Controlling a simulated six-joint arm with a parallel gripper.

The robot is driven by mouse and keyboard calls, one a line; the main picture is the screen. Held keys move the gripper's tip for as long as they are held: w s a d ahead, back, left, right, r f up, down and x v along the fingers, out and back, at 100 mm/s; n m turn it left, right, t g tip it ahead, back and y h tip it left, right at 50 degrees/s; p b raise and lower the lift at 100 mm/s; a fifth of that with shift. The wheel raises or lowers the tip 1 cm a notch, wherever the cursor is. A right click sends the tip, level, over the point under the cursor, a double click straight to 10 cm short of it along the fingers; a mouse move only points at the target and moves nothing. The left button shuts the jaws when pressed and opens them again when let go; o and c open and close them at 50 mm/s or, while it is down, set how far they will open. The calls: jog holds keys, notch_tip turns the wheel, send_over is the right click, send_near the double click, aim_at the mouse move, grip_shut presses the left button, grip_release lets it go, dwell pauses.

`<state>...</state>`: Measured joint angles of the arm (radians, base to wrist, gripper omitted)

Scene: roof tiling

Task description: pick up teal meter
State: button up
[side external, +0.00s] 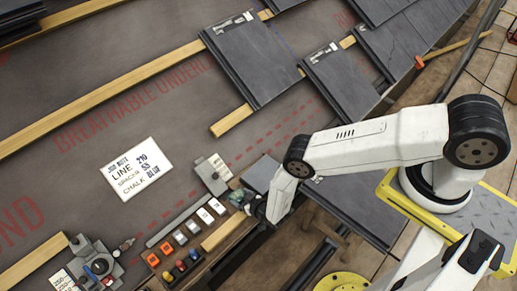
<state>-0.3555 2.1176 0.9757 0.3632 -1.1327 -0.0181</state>
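A small greenish-teal thing (237,197), which looks like the teal meter, is at the tip of my gripper (247,203) in the side external view. The dark gripper hangs low over the right end of the tool tray, and its fingers partly hide the teal thing. The fingers are too small and covered to tell whether they are open or shut on it. I cannot tell whether the teal thing rests on the tray or is held.
The wooden tray (222,241) holds white-labelled blocks and several coloured knobs. A grey plate (213,175) lies just behind it. Dark tiles (250,58) rest on wooden battens (100,95).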

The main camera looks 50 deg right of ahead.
aim_at(241, 198)
jog(key=c, duration=0.8)
jog(key=shift+r, duration=0.15)
jog(key=shift+r, duration=1.4)
jog(key=s+d+r, duration=0.1)
jog(key=s+r, duration=0.2)
jog(key=s, duration=0.1)
jog(key=s+r, duration=0.3)
jog(key=s, duration=0.2)
jog(key=s+d+r, duration=0.1)
jog(key=s+r, duration=0.3)
jog(key=shift+s+d, duration=0.3)
jog(key=shift+s, duration=0.1)
jog(key=shift+w, duration=0.15)
